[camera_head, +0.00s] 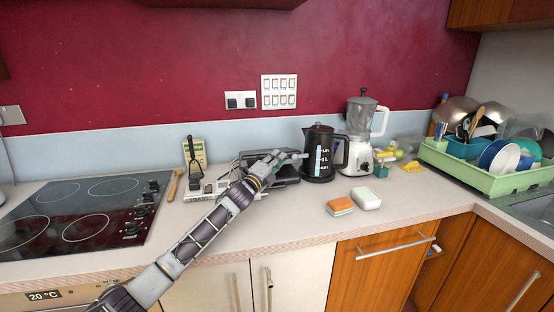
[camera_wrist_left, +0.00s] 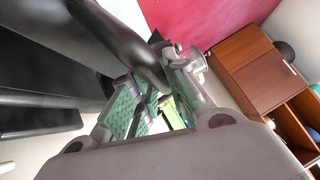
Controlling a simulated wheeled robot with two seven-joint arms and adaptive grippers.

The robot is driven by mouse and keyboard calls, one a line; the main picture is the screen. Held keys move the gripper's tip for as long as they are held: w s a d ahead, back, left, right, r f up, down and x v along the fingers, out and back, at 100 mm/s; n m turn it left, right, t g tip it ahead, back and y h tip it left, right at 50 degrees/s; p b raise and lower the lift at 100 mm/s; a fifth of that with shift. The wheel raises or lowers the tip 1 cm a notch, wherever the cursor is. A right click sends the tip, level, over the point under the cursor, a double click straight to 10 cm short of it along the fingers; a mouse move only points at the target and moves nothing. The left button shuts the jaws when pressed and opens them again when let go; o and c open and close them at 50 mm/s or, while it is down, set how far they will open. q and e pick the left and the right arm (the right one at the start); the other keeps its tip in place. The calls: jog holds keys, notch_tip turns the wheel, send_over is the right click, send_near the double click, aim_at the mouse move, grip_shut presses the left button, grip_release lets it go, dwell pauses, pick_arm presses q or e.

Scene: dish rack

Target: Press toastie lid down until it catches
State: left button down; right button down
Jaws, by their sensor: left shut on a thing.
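The black toastie maker (camera_head: 287,178) sits on the counter left of the kettle, partly hidden behind my left gripper and forearm. Its dark body (camera_wrist_left: 40,85) also fills the left of the left wrist view. My left gripper (camera_head: 292,157) is over the toastie maker, with its fingertips pointing right towards the kettle. In the left wrist view its green-padded fingers (camera_wrist_left: 148,108) are close around a dark rounded part, which looks like the lid's front or handle. The lid looks low, but its catch is hidden. My right gripper is not in view.
A black kettle (camera_head: 319,155) stands close to the fingertips, with a blender (camera_head: 360,135) behind it. The hob (camera_head: 85,210) is left; a green dish rack (camera_head: 480,178) is right. The front counter is mostly clear.

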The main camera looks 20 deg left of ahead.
pick_arm(q)
jog(key=shift+a+f, duration=0.15)
jog(key=shift+f, duration=0.05)
jog(key=c, duration=1.4)
grip_release()
jog(key=shift+w, duration=0.2)
jog(key=shift+s, duration=0.1)
jog(key=shift+v, duration=5.95)
jog(key=shift+r, duration=0.1)
